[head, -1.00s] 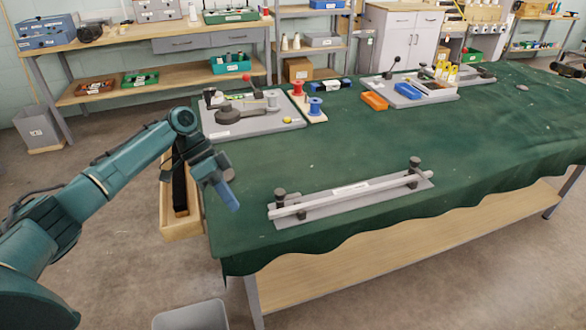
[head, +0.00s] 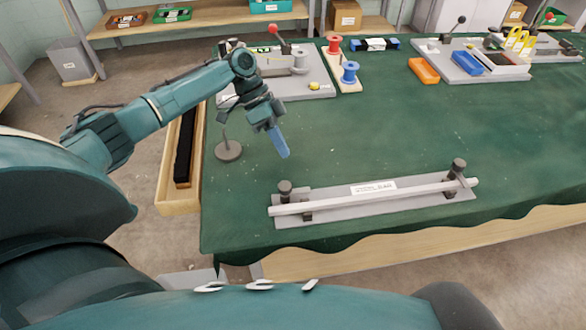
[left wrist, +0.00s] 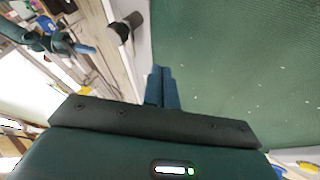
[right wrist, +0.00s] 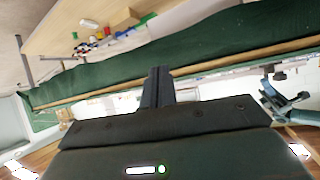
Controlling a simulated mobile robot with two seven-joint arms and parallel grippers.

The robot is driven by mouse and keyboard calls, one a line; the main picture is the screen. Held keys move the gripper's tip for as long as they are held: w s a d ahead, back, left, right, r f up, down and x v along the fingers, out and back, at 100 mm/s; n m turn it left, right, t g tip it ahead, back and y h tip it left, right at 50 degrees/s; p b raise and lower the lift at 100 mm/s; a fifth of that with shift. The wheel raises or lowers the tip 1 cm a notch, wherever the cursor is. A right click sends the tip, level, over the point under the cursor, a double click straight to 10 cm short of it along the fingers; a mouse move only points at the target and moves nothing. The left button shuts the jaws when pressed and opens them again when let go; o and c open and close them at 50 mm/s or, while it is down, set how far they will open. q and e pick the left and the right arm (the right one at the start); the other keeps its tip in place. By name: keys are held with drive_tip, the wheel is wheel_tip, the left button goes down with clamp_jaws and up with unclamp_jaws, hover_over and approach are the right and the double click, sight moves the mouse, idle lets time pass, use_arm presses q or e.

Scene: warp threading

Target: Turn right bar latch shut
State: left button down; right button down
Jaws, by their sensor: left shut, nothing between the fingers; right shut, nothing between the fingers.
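The bar fixture is a grey plate (head: 330,212) near the table's front edge, with a pale bar (head: 395,193) across it. The right bar latch (head: 458,167), with a dark knob, stands upright at the bar's right end. The left latch (head: 285,189) stands at the other end. I cannot tell either latch's exact turn. My left gripper (head: 282,150) is shut and empty, above the cloth behind the bar's left end. Its fingers show closed in the left wrist view (left wrist: 159,85). My right gripper (right wrist: 157,85) is shut and empty in its wrist view, and outside the head view.
The green-clothed table (head: 400,130) is clear behind the bar. A round-based stand (head: 228,151) is left of my left gripper. A board with a red-knobbed lever (head: 273,30), spools (head: 349,72) and an orange tray (head: 424,71) stand farther back. A wooden trough (head: 168,190) hangs at the left edge.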

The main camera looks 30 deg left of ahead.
use_arm(q)
drive_tip(key=x, duration=0.4)
drive_tip(key=s+d+p, duration=0.2)
drive_tip(key=shift+s, duration=0.25)
drive_tip(key=shift+s+d+f, duration=0.15)
drive_tip(key=shift+s+d, duration=0.15)
use_arm(e)
drive_tip(key=shift+w+d+r, duration=0.2)
drive_tip(key=shift+d+r, duration=0.1)
drive_tip(key=shift+d, duration=0.15)
drive_tip(key=shift+d, duration=0.1)
use_arm(q)
drive_tip(key=shift+m, duration=0.3)
drive_tip(key=shift+d+g, duration=0.1)
drive_tip(key=shift+g, duration=0.2)
use_arm(e)
drive_tip(key=shift+s+d+m+h, duration=0.2)
drive_tip(key=shift+d+m+h, duration=0.1)
drive_tip(key=shift+d, duration=0.1)
